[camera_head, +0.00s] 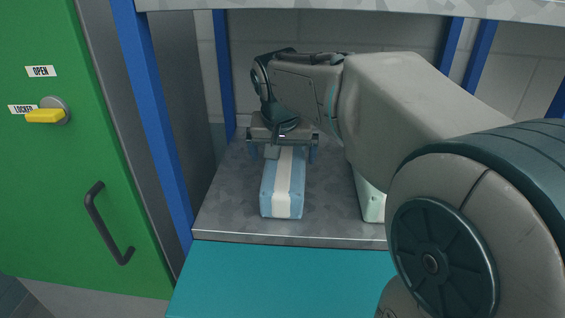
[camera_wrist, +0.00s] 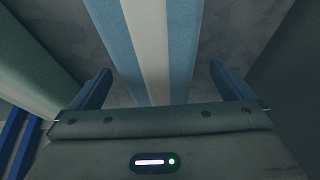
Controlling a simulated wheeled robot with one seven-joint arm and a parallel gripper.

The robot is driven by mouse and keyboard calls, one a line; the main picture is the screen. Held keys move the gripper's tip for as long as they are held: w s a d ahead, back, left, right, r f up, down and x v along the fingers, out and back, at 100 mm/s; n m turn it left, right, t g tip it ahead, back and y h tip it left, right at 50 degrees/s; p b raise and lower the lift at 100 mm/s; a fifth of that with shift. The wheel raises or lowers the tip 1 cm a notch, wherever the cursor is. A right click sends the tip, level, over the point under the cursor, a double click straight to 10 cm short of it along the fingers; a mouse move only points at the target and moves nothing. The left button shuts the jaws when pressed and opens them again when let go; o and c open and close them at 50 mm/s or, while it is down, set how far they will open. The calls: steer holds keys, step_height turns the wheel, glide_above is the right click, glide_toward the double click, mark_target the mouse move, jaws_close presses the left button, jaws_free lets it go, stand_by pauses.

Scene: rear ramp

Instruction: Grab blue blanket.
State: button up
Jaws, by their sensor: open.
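The blue blanket (camera_head: 268,192) is a folded, long bundle with a white band along its middle. It lies on the grey metal shelf in the head view, its near end toward the shelf's front edge. My gripper (camera_head: 282,152) is above the rear part of the blanket, pointing down, and hides that part. In the wrist view the blanket (camera_wrist: 182,50) runs between the two fingers of my gripper (camera_wrist: 160,80). The fingers are apart, one on each side, with gaps between them and the blanket.
A pale green-white item (camera_head: 371,203) stands on the shelf (camera_head: 330,215) to the right, partly behind my arm. Blue uprights (camera_head: 155,120) frame the shelf, and another shelf (camera_head: 350,8) is overhead. A green cabinet door (camera_head: 60,180) is at the left.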

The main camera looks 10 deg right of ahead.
mark_target(285, 158)
steer(key=x, duration=0.3)
steer(key=shift+d+f+p, duration=0.3)
steer(key=shift+f, duration=0.1)
steer(key=shift+w+f, duration=0.15)
steer(key=shift+f, duration=0.3)
steer(key=shift+r, duration=0.1)
steer(key=c, duration=1.3)
steer(key=shift+r, duration=0.1)
